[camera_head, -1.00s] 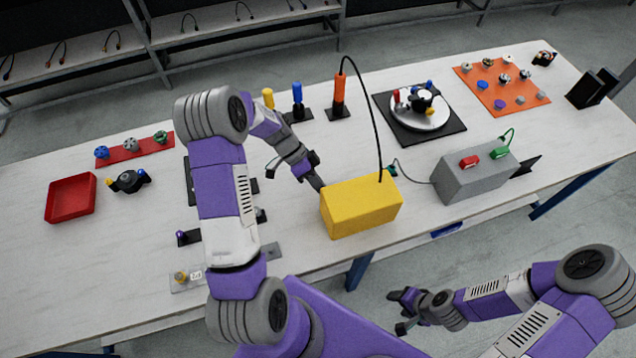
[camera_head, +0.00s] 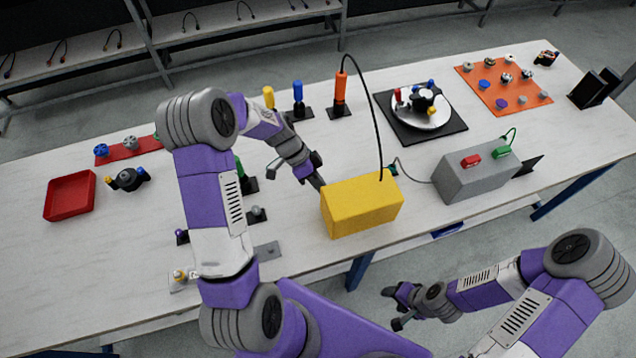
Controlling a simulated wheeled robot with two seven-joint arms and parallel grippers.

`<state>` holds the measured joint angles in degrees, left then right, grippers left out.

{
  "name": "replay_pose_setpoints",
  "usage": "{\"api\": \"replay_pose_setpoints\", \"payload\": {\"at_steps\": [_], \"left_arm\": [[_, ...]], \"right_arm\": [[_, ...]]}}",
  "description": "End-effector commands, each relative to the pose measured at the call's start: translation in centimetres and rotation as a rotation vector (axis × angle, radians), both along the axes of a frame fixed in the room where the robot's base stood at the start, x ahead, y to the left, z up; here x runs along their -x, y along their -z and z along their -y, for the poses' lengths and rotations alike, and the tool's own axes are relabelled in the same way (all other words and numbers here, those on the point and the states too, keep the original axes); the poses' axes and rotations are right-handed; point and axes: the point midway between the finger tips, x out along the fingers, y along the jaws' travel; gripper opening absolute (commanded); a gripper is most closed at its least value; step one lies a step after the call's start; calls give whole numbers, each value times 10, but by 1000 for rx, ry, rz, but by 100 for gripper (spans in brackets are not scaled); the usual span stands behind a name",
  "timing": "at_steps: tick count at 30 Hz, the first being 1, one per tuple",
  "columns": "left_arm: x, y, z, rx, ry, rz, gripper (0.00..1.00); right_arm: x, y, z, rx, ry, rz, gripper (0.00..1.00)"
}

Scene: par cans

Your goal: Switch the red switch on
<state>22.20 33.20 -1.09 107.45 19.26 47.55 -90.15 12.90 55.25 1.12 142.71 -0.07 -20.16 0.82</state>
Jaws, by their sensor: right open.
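The red switch (camera_head: 471,161) sits on top of the grey box (camera_head: 472,182), near the right front part of the table. A green switch (camera_head: 501,152) with a green cable is beside it on the same box. My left gripper (camera_head: 316,180) is over the table at the left end of the yellow box (camera_head: 361,204); its fingertips are partly hidden, so I cannot tell its opening. My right gripper (camera_head: 394,308) is open and empty, beyond the table's front edge and lower left of the grey box, well apart from the red switch.
An orange tool (camera_head: 340,89) with a black cable stands behind the yellow box. A round plate (camera_head: 421,107) on a black mat lies behind the grey box.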

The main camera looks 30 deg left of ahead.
Motion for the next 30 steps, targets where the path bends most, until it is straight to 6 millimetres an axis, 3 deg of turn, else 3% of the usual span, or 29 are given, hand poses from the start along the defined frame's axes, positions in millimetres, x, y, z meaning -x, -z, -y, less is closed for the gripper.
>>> {"api": "replay_pose_setpoints", "payload": {"at_steps": [6,17,25,30], "left_arm": [[0,-10,0,-1,-1,0,0],[-1,-10,-2,-1,-2,1,0],[-20,-14,-29,-2,-2,3,0],[-16,-53,-48,-2,-3,4,0]], "right_arm": [[0,-5,0,0,0,0,56],[0,-4,0,0,0,0,56],[0,1,0,0,0,0,56],[0,-7,0,0,-1,0,56]]}}
